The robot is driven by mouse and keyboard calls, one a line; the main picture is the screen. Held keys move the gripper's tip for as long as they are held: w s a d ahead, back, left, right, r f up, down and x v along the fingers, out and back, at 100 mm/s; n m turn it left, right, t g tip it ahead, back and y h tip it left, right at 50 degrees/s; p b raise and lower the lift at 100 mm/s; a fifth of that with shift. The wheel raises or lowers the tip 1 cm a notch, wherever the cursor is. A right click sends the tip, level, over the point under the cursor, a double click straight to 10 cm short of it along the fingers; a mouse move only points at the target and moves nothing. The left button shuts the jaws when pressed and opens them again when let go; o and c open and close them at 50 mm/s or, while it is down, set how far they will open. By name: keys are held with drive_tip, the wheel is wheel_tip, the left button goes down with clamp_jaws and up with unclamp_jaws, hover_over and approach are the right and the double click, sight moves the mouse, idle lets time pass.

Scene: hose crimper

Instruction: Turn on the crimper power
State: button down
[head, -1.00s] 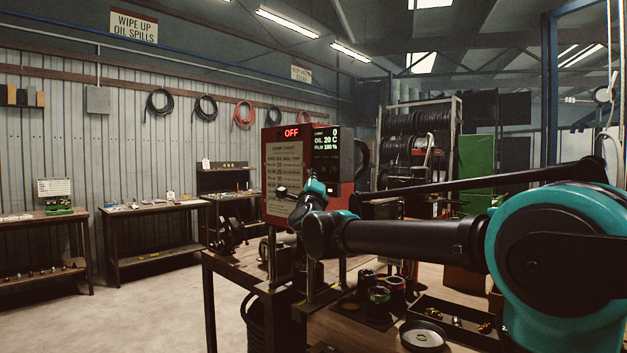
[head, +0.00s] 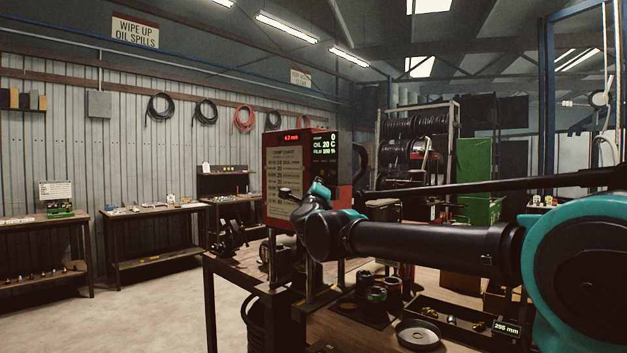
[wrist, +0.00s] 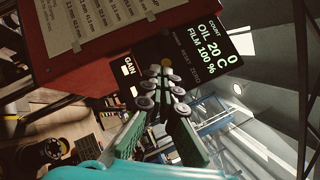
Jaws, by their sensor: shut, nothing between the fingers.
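The red crimper (head: 277,213) stands on the workbench in the head view, with a chart on its front. Its top display (head: 291,137) is lit with small red characters, seemingly a mm value. Its side panel (head: 324,147) is lit green, reading OIL 20 C and FILM 100 %; this panel also shows in the wrist view (wrist: 211,48). My gripper (wrist: 164,80) is shut and empty, its fingertips at the dark control panel, close to a small yellowish spot (wrist: 166,62). I cannot tell whether they touch it. In the head view my wrist partly hides the crimper's lower front.
A dark tray with brass fittings (head: 455,322), a round dish (head: 419,335) and several dark cylindrical pieces (head: 376,296) are on the bench below my arm. A small green-lit readout (head: 507,328) shows 255 mm. Open floor (head: 150,310) lies to the left.

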drive_tip(key=r+v, duration=0.1)
drive_tip(key=v, duration=0.6)
drive_tip(key=shift+s+a, duration=0.15)
drive_tip(key=shift+s, duration=0.4)
drive_tip(key=shift+f, duration=0.15)
drive_tip(key=s+d+f+n+g+y, duration=0.1)
drive_tip(key=d+f+n+g+y, duration=0.15)
drive_tip(key=f+n, duration=0.55)
drive_tip(key=s+d+f+n+g+y, duration=0.1)
drive_tip(key=s+f+n+g+y, duration=0.3)
drive_tip(key=f, duration=0.8)
drive_tip(key=w+d+f+n+g, duration=0.1)
drive_tip(key=d+f+n+g, duration=0.1)
drive_tip(key=f+n, duration=0.6)
drive_tip(key=s+d+f+n+g+h, duration=0.1)
drive_tip(key=s+d+f+g+h, duration=0.1)
drive_tip(key=s+d+f, duration=0.4)
drive_tip(key=s+d+f+n+g+h, duration=0.1)
drive_tip(key=s+d+f+g+h, duration=0.1)
drive_tip(key=s+d+f, duration=0.5)
drive_tip(key=s+d+f+n+g+h, duration=0.2)
drive_tip(key=s+d+f+g, duration=0.2)
drive_tip(key=f, duration=1)
drive_tip(key=s+d, duration=0.2)
drive_tip(key=s, duration=0.2)
drive_tip(key=shift+d+f+g, duration=0.2)
drive_tip(key=shift+d+g, duration=0.1)
drive_tip(key=shift+g, duration=0.05)
